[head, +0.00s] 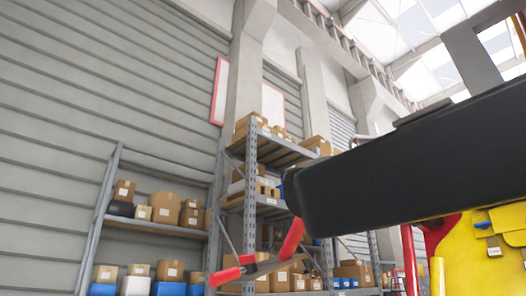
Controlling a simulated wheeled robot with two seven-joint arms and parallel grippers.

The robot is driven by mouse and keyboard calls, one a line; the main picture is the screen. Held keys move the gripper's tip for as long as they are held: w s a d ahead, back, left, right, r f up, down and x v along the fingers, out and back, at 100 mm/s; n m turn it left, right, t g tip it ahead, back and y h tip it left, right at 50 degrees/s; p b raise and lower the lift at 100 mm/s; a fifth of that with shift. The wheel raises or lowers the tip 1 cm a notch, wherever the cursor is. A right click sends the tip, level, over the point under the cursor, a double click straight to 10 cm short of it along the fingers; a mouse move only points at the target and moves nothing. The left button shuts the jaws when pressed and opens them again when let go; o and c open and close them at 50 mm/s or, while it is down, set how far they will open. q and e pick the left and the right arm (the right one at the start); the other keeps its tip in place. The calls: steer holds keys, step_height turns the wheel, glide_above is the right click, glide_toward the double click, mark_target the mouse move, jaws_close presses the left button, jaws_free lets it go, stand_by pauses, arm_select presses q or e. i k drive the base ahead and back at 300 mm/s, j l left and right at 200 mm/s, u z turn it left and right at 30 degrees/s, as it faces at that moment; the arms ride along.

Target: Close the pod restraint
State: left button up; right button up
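No pod restraint can be made out for certain. A yellow structure (470,265) with red parts stands at the lower right edge and may be part of the pod. A large black form (400,160) comes in from the right and hides much behind it; it looks like a link of my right arm. Below its left end is what looks like my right gripper (254,251), with two red-ended fingers spread apart and nothing visible between them. Its wrist is not clearly seen. My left gripper is not in view.
A low metal shelf (158,229) and a taller rack (249,190) hold several cardboard boxes and some blue bins. They stand in front of a grey panelled wall (90,100). The view is tilted upward, so the floor is not shown.

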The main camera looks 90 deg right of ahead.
mark_target(442, 159)
steer(key=z, duration=1.65)
